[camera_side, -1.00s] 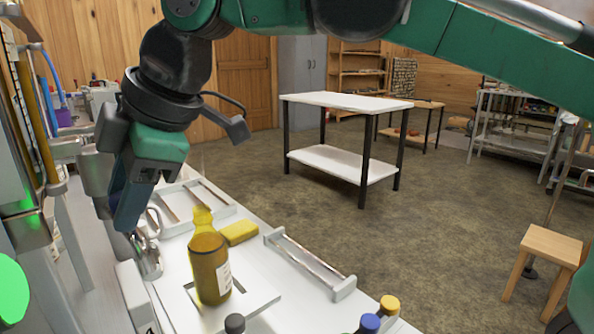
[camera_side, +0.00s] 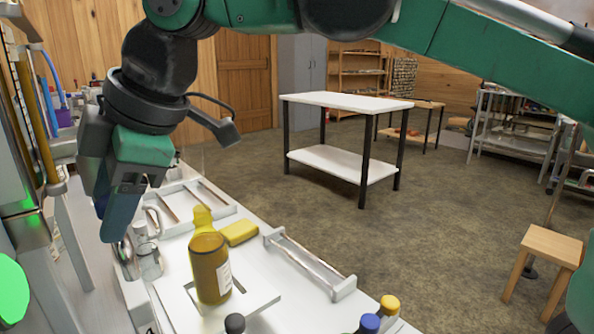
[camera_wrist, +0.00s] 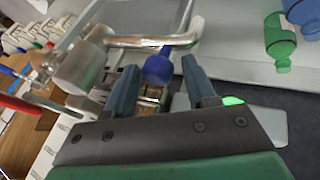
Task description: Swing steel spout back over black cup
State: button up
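In the wrist view, the steel spout (camera_wrist: 150,41) is a bent shiny pipe beside a steel cylinder (camera_wrist: 82,66). A blue ball knob (camera_wrist: 158,69) shows between my fingertips, with a gap at each side. My gripper (camera_wrist: 160,64) is open, with its two blue-grey fingers apart. In the side view, my gripper (camera_side: 118,228) points down at the left end of the white bench, and its fingers hide what lies behind them. A shiny, clear or metal mug-like vessel (camera_side: 150,262) stands just right of the fingers. I cannot make out the black cup in either view.
An amber bottle (camera_side: 208,270) stands on the bench close to the right. A low rail (camera_side: 305,262) is farther right. Steel equipment with a green glow (camera_side: 25,225) rises at the left.

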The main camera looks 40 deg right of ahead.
dwell(0.3)
jog(key=v, duration=0.5)
dwell(0.4)
jog(key=shift+d, duration=0.1)
jog(key=w+d+f+m+t+h, duration=0.1)
jog(key=d+f+m, duration=0.25)
jog(key=d, duration=0.25)
jog(key=d+f+m+t+h, duration=0.1)
jog(key=d+f+m, duration=0.25)
jog(key=d, duration=0.25)
jog(key=s+d+f+m+h, duration=0.1)
jog(key=s+d+f+m, duration=0.2)
jog(key=d+f+m, duration=0.2)
jog(key=s+d+f+m+h, duration=0.1)
jog(key=s+d+f+m, duration=0.2)
jog(key=d+f+m, duration=0.2)
notch_tip(320, 180, down, 3)
jog(key=d, duration=0.2)
jog(key=shift+d+m+t, duration=0.4)
